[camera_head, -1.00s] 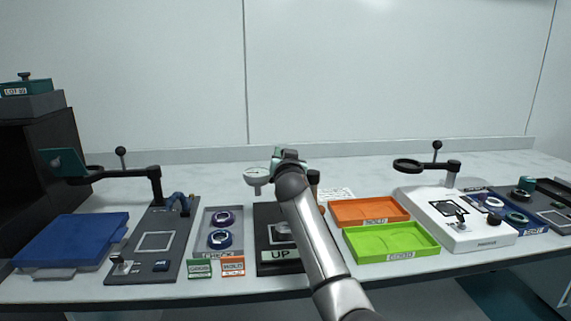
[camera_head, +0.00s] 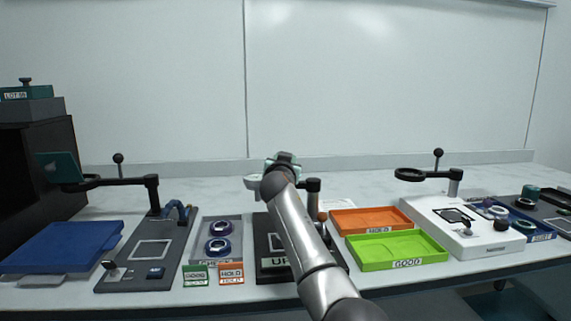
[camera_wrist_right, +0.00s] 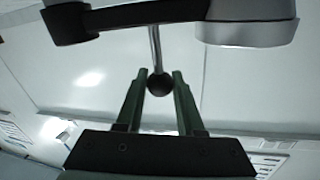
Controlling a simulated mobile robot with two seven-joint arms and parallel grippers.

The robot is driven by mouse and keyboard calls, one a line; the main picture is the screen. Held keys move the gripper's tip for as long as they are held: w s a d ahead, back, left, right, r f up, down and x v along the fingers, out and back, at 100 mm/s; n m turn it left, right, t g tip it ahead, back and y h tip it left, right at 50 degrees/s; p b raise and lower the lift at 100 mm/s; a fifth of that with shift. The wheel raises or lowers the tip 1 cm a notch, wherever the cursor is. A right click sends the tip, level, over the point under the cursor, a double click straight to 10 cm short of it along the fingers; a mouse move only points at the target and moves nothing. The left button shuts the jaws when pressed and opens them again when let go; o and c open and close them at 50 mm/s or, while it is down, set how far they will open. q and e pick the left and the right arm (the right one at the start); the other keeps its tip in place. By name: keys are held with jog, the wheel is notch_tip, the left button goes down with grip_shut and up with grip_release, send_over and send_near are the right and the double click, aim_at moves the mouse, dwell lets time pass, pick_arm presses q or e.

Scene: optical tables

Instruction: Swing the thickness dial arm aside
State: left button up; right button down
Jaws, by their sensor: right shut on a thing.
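The thickness gauge stands mid-table on a dark base (camera_head: 262,262) marked "UP", largely hidden behind my right arm. Its pale dial (camera_head: 251,183) shows left of my right gripper (camera_head: 283,160), and its dark post (camera_head: 313,193) shows to the right. In the right wrist view, the dark dial arm (camera_wrist_right: 150,14) crosses the top, with a pale rounded housing (camera_wrist_right: 248,30) at its right. A thin stem ends in a black ball knob (camera_wrist_right: 159,84). My right gripper's fingers (camera_wrist_right: 159,96) are shut on that knob. My left gripper is not in view.
A tray with two rings (camera_head: 220,265) and the green and orange cards (camera_head: 231,275) lie left of the gauge. An orange tray (camera_head: 370,220) and a green tray (camera_head: 400,246) lie right. Magnifier stands (camera_head: 153,195) (camera_head: 455,185) rise at both sides. Clear table lies behind.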

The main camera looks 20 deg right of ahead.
jog(key=shift+r, duration=0.25)
jog(key=c, duration=1)
grip_release()
jog(key=o, duration=0.5)
jog(key=shift+w+f, duration=0.1)
jog(key=shift+f, duration=0.1)
jog(key=shift+c, duration=0.2)
jog(key=shift+s+a, duration=0.2)
jog(key=shift+s, duration=0.15)
jog(key=p+v, duration=0.1)
jog(key=v, duration=1)
jog(key=shift+s+p, duration=0.35)
jog(key=shift+s, duration=0.05)
